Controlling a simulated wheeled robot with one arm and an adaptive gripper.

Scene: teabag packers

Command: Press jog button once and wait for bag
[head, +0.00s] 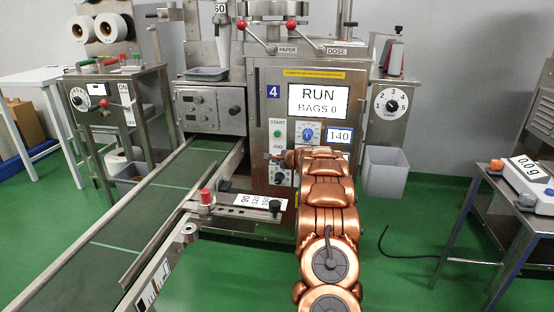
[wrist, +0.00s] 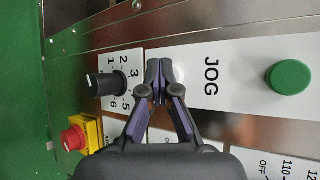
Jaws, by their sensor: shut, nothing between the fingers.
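The packing machine's front panel (head: 258,110) faces me in the head view. Its display (head: 318,101) reads "RUN" and "BAGS 0". A white round button (wrist: 180,74) sits beside the JOG label (wrist: 211,76) in the wrist view, partly hidden by my fingertips. My gripper (wrist: 160,70) is shut and empty, with its tips at the left edge of this button; I cannot tell whether they touch it. The green START button (wrist: 288,78) is farther right, and also shows in the head view (head: 278,134). My copper arm covers the lower panel in the head view.
A black selector knob (wrist: 106,84) and a red emergency stop (wrist: 74,138) lie left of my gripper in the wrist view. The green conveyor (head: 135,215) carries no visible bag. A grey bin (head: 385,172) hangs right of the machine.

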